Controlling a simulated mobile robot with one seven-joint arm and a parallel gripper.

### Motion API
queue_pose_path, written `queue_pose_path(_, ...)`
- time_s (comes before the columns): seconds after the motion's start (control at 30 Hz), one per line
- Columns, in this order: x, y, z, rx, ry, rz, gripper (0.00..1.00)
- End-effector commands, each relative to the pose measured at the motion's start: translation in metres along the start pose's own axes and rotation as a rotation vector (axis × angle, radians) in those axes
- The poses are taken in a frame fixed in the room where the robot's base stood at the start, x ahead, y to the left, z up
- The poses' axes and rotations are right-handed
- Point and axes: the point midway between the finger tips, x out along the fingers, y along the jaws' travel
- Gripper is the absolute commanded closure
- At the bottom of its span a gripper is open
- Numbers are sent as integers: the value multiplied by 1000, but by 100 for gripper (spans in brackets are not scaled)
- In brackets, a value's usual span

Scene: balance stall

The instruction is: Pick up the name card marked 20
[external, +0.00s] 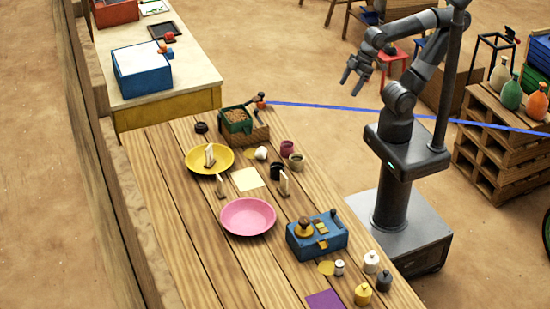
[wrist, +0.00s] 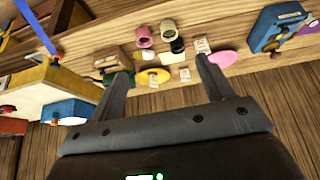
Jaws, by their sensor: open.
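Three small pale name cards stand in wooden holders on the plank table. One card (external: 284,184) is beside the black cup, one (external: 220,187) stands between the yellow and pink plates, and one (external: 210,155) is at the yellow plate. In the wrist view they show as a card (wrist: 201,45) by the black cup, a card (wrist: 184,74) between the plates and a card (wrist: 152,79) at the yellow plate. Their markings are too small to read, so I cannot tell which is 20. My gripper (external: 354,80) is open and empty, raised and well away from the cards.
The yellow plate (external: 227,164), pink plate (external: 248,229), black cup (external: 276,171) and blue box (external: 317,240) crowd the table (external: 180,230). A green-and-brown box (external: 240,122) stands at the far end. Bare planks run along the left side.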

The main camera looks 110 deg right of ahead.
Motion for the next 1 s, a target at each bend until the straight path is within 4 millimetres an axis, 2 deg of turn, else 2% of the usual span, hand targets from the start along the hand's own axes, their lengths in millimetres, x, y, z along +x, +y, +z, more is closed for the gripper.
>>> queue_pose_path(0.27, 0, 0, 0, 0, -1, 0, 25)
queue_pose_path(0.43, 4, -3, -16, -2, -25, -8, 25)
queue_pose_path(0.57, 14, -8, -42, -5, -68, -19, 25)
queue_pose_path(0.77, 40, -20, -87, -7, -140, -35, 25)
queue_pose_path(1.0, 85, -39, -135, -14, -227, -44, 25)
